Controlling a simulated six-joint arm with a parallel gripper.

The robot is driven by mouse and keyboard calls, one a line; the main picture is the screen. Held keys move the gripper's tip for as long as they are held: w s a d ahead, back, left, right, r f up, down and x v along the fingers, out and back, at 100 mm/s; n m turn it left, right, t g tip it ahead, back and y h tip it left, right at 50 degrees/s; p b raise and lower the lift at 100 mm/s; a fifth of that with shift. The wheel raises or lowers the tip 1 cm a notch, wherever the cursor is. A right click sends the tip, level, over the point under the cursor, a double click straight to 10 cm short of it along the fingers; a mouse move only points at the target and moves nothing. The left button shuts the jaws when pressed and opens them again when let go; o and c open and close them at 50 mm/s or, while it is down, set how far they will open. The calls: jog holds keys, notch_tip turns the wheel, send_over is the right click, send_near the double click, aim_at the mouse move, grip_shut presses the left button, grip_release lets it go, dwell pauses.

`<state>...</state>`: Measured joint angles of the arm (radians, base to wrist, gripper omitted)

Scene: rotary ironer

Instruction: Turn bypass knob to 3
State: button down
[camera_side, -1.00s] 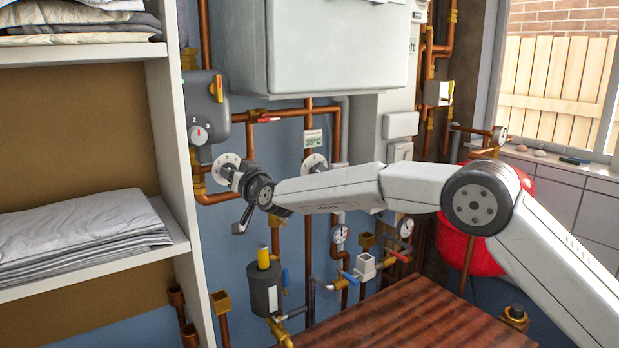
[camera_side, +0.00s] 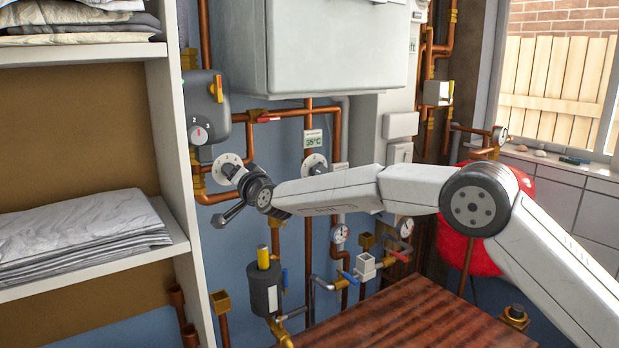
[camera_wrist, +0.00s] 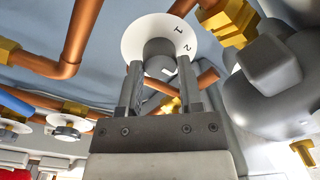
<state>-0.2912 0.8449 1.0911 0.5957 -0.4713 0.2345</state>
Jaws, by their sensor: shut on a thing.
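The bypass knob (camera_wrist: 158,58) is a grey round knob on a white dial plate (camera_wrist: 188,28), with the numbers 1 and 2 readable at the plate's right side. The plate also shows in the side view (camera_side: 222,160), low on the blue wall beside the shelf. My gripper (camera_wrist: 160,75) is shut on the knob, one finger on each side. In the side view my gripper (camera_side: 236,174) reaches the plate from the right. The knob's pointer and the number 3 cannot be made out.
A grey pump unit (camera_side: 207,95) with its own red-marked dial (camera_side: 198,133) is just above left. Another white dial (camera_side: 315,163) is to the right. Copper pipes (camera_side: 308,125) run around. The shelf's side wall (camera_side: 178,150) stands close on the left.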

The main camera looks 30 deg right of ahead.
jog(key=shift+c, duration=1.3)
grip_release()
jog(key=shift+s, duration=0.25)
jog(key=s, duration=0.7)
jog(key=shift+s, duration=0.15)
jog(key=shift+d+f, duration=0.1)
jog(key=shift+d, duration=0.05)
jog(key=s+d+f+n+g, duration=0.6)
jog(key=s+d+f+g, duration=0.3)
jog(key=s+f, duration=0.6)
jog(key=s+d+f+n+g, duration=0.1)
jog(key=s+d+f+g, duration=0.1)
jog(key=s, duration=0.5)
jog(key=s+d+f+g, duration=0.2)
jog(key=s+d+f, duration=0.1)
jog(key=s, duration=0.5)
jog(key=s+d+f+n+g, duration=0.1)
jog(key=s+d+f+g, duration=0.1)
jog(key=s, duration=0.6)
jog(key=shift+d+f+n+g+h, duration=0.2)
jog(key=shift+d+n+g+h, duration=0.15)
jog(key=shift+d, duration=0.2)
